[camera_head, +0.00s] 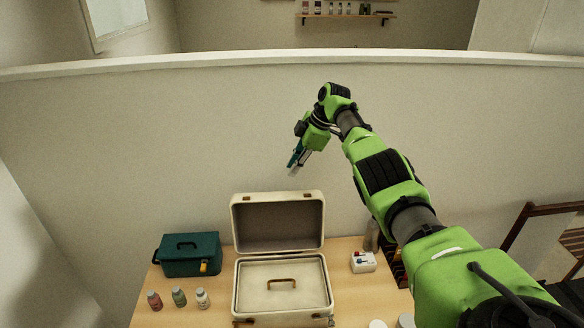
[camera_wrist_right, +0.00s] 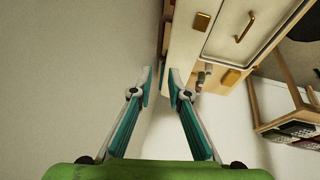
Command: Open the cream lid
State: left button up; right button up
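The cream case (camera_head: 240,300) stands on the wooden table. Its cream lid (camera_head: 278,222) is raised, standing roughly upright at the back, with its hollow inside facing me. A cream panel with a brown handle (camera_head: 283,282) lies in the base; the handle shows in the right wrist view (camera_wrist_right: 244,27). My right gripper (camera_head: 294,170) is above and behind the raised lid, apart from it. In the right wrist view its fingertips (camera_wrist_right: 161,80) are apart with nothing between them. My left gripper is not in view.
A teal box (camera_head: 190,256) stands left of the case, with small bottles (camera_head: 178,296) in front. A small white box with red and blue parts (camera_head: 362,261) is at right. A pale wall (camera_head: 120,150) rises behind the table. A wooden chair (camera_head: 545,235) is at far right.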

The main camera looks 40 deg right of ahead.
jog(key=shift+r, duration=0.1)
dwell(0.5)
jog(key=v, duration=1.2)
